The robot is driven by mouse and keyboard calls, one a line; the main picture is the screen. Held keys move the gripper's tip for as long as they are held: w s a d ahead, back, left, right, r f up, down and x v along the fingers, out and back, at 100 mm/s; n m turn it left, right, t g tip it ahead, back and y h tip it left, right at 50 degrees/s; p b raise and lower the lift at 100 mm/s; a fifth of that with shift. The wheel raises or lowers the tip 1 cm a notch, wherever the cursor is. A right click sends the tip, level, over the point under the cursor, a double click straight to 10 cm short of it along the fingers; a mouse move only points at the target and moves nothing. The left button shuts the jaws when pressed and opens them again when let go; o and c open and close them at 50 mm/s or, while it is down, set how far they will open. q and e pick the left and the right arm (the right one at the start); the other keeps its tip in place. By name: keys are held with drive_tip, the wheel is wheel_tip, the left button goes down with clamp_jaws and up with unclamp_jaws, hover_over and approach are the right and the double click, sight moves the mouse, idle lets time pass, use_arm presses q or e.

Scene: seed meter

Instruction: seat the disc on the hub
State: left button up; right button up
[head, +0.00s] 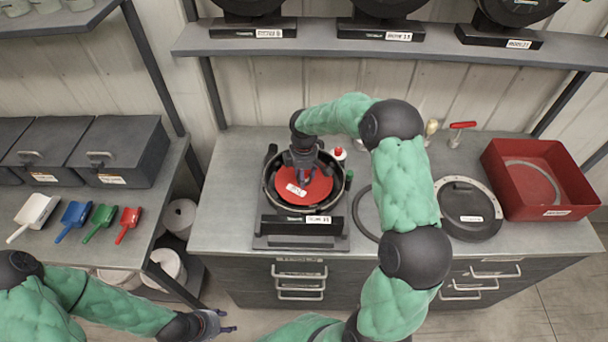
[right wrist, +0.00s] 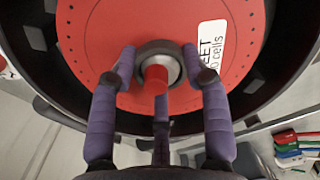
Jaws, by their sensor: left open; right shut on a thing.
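The red disc (head: 317,190) with a white label lies within the round black housing (head: 291,213) of the meter on the bench. In the right wrist view, the red disc (right wrist: 90,50) has a grey collar (right wrist: 172,57) at its centre. A red hub tip (right wrist: 155,79) shows in the collar's opening. My right gripper (head: 303,178) is above the disc's centre, its purple fingers shut around the collar. I cannot tell whether the disc sits fully down. My left gripper (head: 232,325) is open and empty, low in front of the left shelf.
A black round lid (head: 468,221) and a red tray (head: 575,211) stand to the right. A dark ring (head: 361,226) lies beside the meter. A red-capped bottle (head: 340,155) stands close behind it. Coloured scoops (head: 75,217) lie on the left shelf.

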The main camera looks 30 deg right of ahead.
drive_tip(key=o, duration=1.2)
drive_tip(key=c, duration=0.3)
drive_tip(key=shift+c, duration=1.4)
drive_tip(key=shift+o, duration=1.3)
drive_tip(key=shift+r, duration=0.15)
